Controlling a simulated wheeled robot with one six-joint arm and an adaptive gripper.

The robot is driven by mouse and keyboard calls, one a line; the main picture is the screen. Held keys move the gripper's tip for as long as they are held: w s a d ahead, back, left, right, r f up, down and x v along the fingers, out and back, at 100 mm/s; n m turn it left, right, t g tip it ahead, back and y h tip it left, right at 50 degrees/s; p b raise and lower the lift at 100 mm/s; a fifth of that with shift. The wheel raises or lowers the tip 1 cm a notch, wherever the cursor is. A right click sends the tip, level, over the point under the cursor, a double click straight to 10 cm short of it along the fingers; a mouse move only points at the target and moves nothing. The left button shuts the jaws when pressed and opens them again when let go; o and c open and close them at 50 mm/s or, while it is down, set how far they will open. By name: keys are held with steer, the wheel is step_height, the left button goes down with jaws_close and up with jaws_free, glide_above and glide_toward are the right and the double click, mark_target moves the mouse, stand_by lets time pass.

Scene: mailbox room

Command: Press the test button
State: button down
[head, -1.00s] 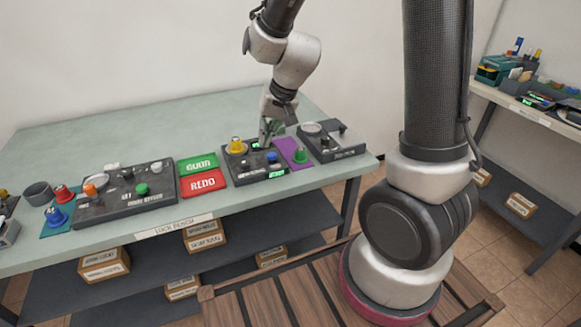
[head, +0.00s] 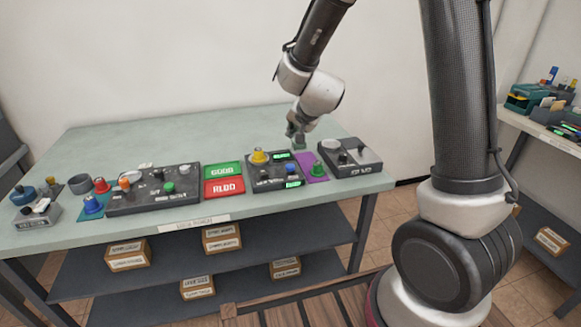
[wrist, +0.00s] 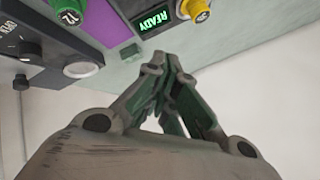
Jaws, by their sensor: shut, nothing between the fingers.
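A dark control panel (head: 259,184) lies on the bench, with a yellow knob (head: 260,156), a blue button (head: 290,168), small dark controls and two lit green displays. The upper display (wrist: 155,20) reads READY, upside down in the wrist view. I cannot read which control is the test button. My gripper (head: 298,141) is above the bench behind the panel's back right corner, apart from the controls. In the wrist view the gripper's green-padded fingers (wrist: 164,58) are together and empty. The yellow knob also shows in the wrist view (wrist: 196,9).
A purple mat with a green knob (head: 318,170) lies right of the panel, then another dark panel (head: 350,158). Green and red plates (head: 224,187) and a larger control panel (head: 150,192) lie left. The bench's back (head: 170,137) is clear. A side shelf (head: 550,128) stands right.

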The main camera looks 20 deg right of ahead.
mark_target(293, 165)
steer(key=shift+f, duration=4.35)
steer(key=shift+f, duration=0.1)
steer(key=shift+f, duration=0.3)
steer(key=shift+f, duration=0.5)
steer(key=shift+r, duration=0.95)
steer(key=shift+r, duration=2.5)
